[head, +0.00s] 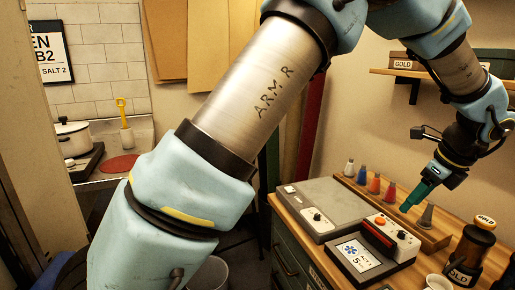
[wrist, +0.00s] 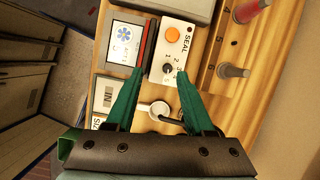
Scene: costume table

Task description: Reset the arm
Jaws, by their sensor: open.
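My gripper (head: 407,208) has teal fingers and hangs above the wooden table at the right of the head view, in front of a rack of bottles. In the wrist view my gripper (wrist: 160,75) is open, its two fingers spread with nothing held between them. Beyond the fingertips is a white SEAL box (wrist: 172,53) with an orange button and a black knob; it also shows in the head view (head: 398,241). My arm is raised and bent, with a metal link marked "ARM R" crossing the head view.
Small coloured bottles stand in a wooden rack (head: 385,205). A GOLD jar (head: 474,242) and a white cup (head: 438,283) are near the right.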

